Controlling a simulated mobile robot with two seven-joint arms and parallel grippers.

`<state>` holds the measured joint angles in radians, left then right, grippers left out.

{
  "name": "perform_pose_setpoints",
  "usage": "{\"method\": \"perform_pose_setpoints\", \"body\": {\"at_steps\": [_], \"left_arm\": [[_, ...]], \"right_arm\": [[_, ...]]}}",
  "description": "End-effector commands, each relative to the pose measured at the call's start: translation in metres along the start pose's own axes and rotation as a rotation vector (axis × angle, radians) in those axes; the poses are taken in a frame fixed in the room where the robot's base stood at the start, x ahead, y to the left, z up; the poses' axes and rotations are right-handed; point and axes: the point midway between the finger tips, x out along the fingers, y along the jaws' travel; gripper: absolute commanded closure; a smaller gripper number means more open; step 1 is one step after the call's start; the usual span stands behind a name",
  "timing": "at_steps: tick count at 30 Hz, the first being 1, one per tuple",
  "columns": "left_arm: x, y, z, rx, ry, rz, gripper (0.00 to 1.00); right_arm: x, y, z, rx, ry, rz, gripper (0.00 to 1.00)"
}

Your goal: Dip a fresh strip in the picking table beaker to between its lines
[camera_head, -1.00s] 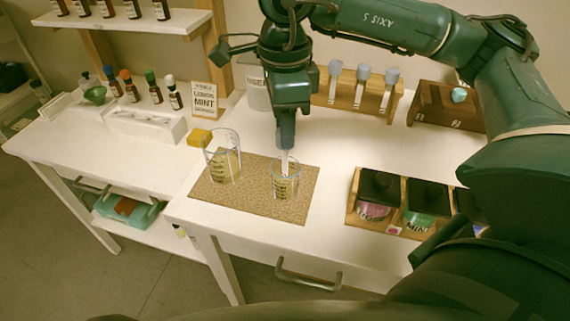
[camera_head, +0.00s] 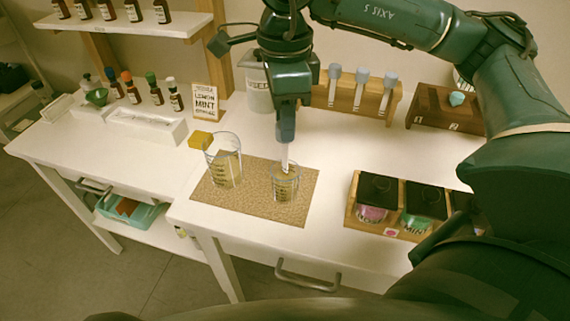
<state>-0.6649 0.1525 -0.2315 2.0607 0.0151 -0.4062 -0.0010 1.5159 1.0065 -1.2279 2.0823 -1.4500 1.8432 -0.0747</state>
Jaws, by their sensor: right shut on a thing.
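My right gripper (camera_head: 286,132) points straight down and is shut on a white strip (camera_head: 285,158). The strip hangs upright over the smaller glass beaker (camera_head: 285,187), its lower end at or inside the mouth. I cannot make out the strip's lines or whether its tip touches the liquid. The small beaker holds yellowish liquid and stands on the right part of a brown mat (camera_head: 235,208). A larger beaker (camera_head: 223,166) with yellowish liquid stands on the mat to the left. My left gripper is not in view.
A wooden rack (camera_head: 358,95) with several grey-capped tubes stands at the back. A wooden box (camera_head: 358,219) with black-lidded jars is at right. White table between mat and box is clear.

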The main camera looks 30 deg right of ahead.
Motion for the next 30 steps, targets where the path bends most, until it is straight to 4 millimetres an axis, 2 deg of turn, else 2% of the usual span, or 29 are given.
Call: {"method": "perform_pose_setpoints", "body": {"at_steps": [1,18,30], "left_arm": [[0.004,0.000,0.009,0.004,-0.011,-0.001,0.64],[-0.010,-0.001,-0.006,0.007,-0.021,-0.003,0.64],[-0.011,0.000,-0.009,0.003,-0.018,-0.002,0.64]], "right_arm": [[-0.003,0.000,0.000,0.000,-0.001,0.000,0.87],[-0.039,0.000,0.000,-0.001,0.000,0.000,0.87],[-0.042,0.000,0.000,-0.001,0.000,0.000,0.87]]}}
